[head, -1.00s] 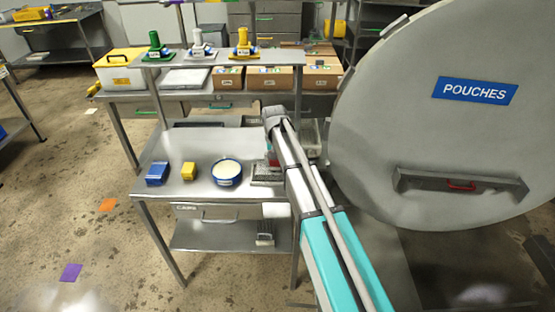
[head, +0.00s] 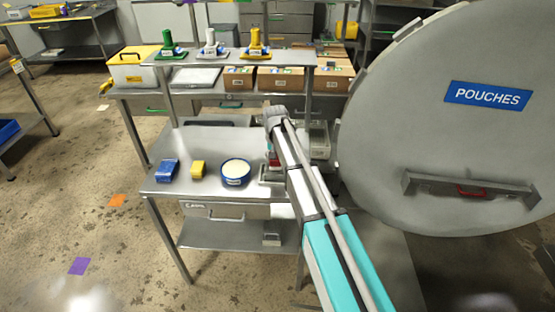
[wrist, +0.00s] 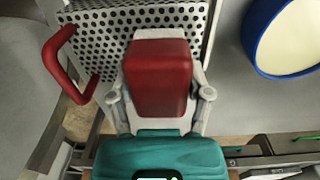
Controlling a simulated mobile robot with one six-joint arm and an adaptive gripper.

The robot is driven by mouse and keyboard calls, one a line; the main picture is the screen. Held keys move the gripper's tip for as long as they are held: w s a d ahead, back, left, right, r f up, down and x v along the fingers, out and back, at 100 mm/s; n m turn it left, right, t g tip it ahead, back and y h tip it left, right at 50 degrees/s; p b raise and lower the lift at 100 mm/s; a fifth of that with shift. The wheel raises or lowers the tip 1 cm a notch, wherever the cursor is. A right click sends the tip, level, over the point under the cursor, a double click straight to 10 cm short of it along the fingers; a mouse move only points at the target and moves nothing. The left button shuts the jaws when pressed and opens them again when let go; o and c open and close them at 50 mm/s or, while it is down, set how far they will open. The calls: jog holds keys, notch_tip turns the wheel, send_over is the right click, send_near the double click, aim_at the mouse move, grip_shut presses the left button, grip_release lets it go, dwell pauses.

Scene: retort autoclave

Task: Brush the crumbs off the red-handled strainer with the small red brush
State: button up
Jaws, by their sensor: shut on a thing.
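In the wrist view my gripper (wrist: 160,98) is shut on the small red brush (wrist: 158,75). A pale band shows at the brush's far end. Beyond and beneath the brush is the perforated metal strainer (wrist: 105,38), with its red handle (wrist: 62,62) at the left. The brush covers part of the strainer, and I cannot tell whether they touch. I cannot make out crumbs among the holes. In the head view my arm hides most of the strainer (head: 268,174) at the right of the steel table, and a bit of red shows beside my arm.
The steel table (head: 218,147) also bears a blue bowl of pale contents (head: 236,172), a yellow block (head: 198,169) and a blue block (head: 167,170). The large round door (head: 440,130) labelled POUCHES stands close at the right. A raised shelf (head: 215,60) stands behind.

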aim_at(267, 166)
jog(key=shift+a+f, duration=0.1)
jog(key=shift+a, duration=1.55)
notch_tip(267, 166, up, 6)
jog(key=p, duration=0.5)
jog(key=shift+p, duration=0.4)
notch_tip(267, 166, up, 3)
jog(key=p, duration=0.3)
dwell(0.4)
